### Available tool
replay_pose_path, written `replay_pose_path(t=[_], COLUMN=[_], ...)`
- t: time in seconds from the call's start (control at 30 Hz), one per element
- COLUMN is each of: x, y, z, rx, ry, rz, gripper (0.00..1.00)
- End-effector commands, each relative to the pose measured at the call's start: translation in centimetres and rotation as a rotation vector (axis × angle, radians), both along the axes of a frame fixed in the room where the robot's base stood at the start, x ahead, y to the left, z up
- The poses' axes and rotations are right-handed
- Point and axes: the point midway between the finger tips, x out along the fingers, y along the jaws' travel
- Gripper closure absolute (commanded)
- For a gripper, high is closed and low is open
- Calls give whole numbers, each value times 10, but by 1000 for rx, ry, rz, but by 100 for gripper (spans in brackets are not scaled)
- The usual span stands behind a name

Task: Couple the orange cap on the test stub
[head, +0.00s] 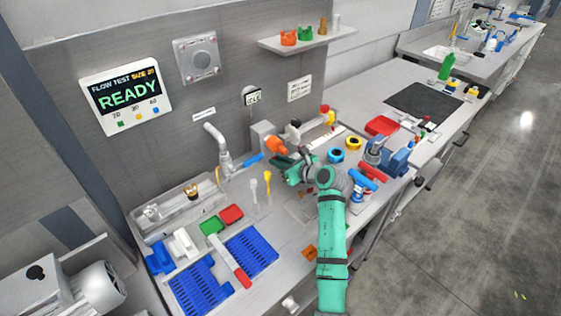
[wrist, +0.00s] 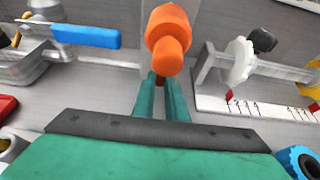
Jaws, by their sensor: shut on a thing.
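The orange cap (head: 277,145) is in my gripper (head: 287,158), near the back wall in the head view. In the wrist view the orange cap (wrist: 168,30) stands at the top middle, a wide body with a narrower round end facing the camera. A grey block (head: 263,130) stands just behind the cap in the head view. I cannot make out the test stub; the cap or block may hide it.
A tap with a blue lever (wrist: 85,36) is left of the cap. A white wheel with a black knob (wrist: 240,60) stands close on the right above a marked scale. Blue and yellow rings (head: 345,149) lie right of my gripper. A wall screen (head: 126,93) reads READY.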

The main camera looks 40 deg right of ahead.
Motion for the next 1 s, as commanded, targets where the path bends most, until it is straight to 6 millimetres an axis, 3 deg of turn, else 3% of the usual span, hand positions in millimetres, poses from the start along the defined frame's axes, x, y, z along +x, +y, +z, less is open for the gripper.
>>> replay_pose_path(t=[0.17,0.2,0.27,0.67,1.0], x=[0,-1,-1,-11,-64], y=[-1,-1,-2,-8,-12], z=[0,0,0,3,25], rx=[0,0,1,0,0], ry=[-1,-1,-1,-1,-2], rz=[-2,-2,-4,-11,-11], gripper=[100,81,69,69,69])
